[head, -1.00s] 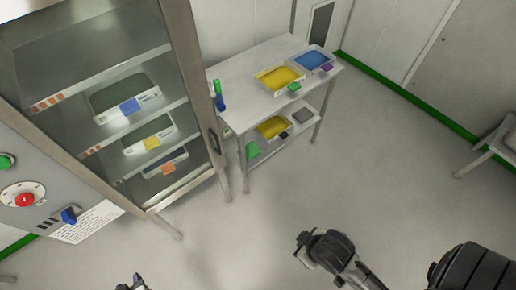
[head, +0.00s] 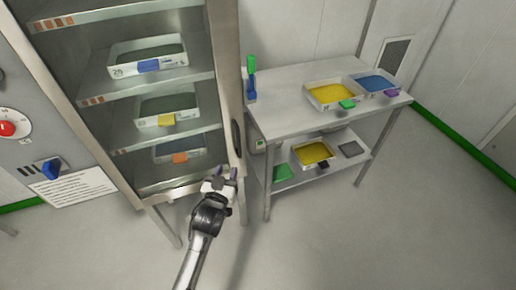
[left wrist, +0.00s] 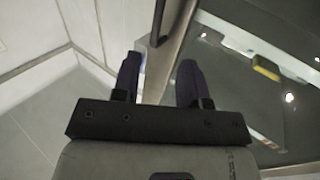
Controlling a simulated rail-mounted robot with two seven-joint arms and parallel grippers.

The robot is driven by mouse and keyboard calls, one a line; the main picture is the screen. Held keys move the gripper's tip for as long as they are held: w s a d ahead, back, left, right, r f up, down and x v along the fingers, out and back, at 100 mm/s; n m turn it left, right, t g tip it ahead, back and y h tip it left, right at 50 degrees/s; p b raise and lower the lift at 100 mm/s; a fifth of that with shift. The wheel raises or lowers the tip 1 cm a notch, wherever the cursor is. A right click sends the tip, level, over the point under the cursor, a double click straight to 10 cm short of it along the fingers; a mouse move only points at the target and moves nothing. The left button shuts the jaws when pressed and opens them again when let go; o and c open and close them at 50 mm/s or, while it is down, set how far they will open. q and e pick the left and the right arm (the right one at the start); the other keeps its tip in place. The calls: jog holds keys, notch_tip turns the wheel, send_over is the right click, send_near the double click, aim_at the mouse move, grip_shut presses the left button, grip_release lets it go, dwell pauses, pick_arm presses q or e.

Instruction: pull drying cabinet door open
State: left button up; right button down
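The drying cabinet (head: 225,75) stands at the left with its metal-framed glass door. The door looks shut, and trays show behind the glass. A dark vertical handle (head: 237,137) sits on the door frame's right edge. My left gripper (head: 225,172) is just below the handle, in front of the door's lower right corner. In the left wrist view, the left gripper (left wrist: 159,80) has its two dark fingers apart, with nothing seen held. The handle (left wrist: 158,22) runs ahead of the fingers, near the gap between them; I cannot tell if they touch. My right gripper is out of view.
A metal two-level table (head: 290,85) stands close to the cabinet's right side, with yellow (head: 336,94) and blue (head: 376,83) trays on top. A control panel with a red knob (head: 8,129) is left of the door. The floor at the right is clear.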

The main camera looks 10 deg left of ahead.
aim_at(238, 143)
pick_arm(q)
jog(key=w+b, duration=0.3)
jog(key=w, duration=0.9)
jog(key=shift+a+b, duration=0.1)
jog(key=shift+b, duration=0.2)
jog(key=shift+w, duration=0.9)
grip_shut()
